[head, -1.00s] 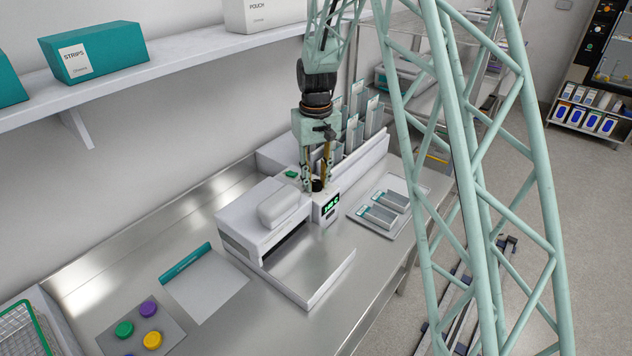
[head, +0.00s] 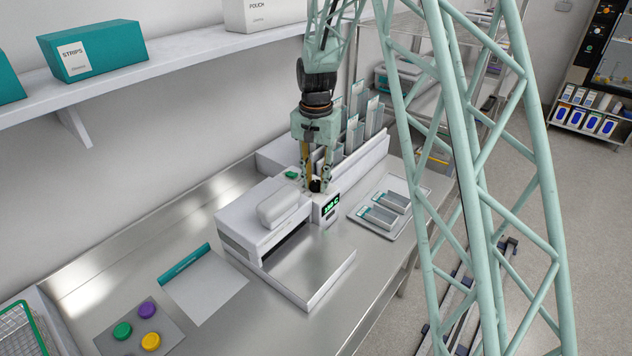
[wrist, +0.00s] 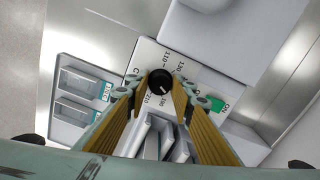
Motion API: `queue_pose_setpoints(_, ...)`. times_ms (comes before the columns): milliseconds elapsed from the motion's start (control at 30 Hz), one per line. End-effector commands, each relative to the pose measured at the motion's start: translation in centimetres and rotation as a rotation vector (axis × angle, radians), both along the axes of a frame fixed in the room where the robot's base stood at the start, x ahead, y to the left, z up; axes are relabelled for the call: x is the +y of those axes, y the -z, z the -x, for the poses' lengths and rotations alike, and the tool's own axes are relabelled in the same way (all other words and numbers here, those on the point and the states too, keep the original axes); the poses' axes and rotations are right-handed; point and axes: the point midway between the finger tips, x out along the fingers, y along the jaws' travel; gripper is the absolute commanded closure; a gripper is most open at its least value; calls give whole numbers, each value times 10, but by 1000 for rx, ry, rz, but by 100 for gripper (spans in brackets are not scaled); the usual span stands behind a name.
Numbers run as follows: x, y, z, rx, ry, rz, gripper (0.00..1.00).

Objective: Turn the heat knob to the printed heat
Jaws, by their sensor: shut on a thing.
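The black heat knob (wrist: 160,83) sits on top of the white sealer's control box, between my two fingertips in the wrist view. My gripper (wrist: 158,88) points down and is shut on the knob; it also shows in the head view (head: 317,186). Printed heat numbers ring the knob, including 110 and 130; others are partly hidden by the fingers. A white mark shows on the knob. The white sealer (head: 245,222) stands on the steel bench, with a small green-lit display (head: 331,207) on its front. The display digits are too small to read surely.
A green switch (wrist: 217,102) marked ON lies beside the knob. A tray of pouches (head: 390,212) is right of the sealer, and a rack of upright pouches (head: 355,130) stands behind. Coloured round buttons (head: 148,311) lie at the front left.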

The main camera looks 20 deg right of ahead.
Motion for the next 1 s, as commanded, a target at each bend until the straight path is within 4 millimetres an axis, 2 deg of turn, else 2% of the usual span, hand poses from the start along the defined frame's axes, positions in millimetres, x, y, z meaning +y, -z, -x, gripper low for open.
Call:
queue_pose_setpoints(600, 0, 0, 0, 0, 436, 0, 88)
queue_pose_setpoints(1000, 0, 0, 0, 0, 535, 0, 88)
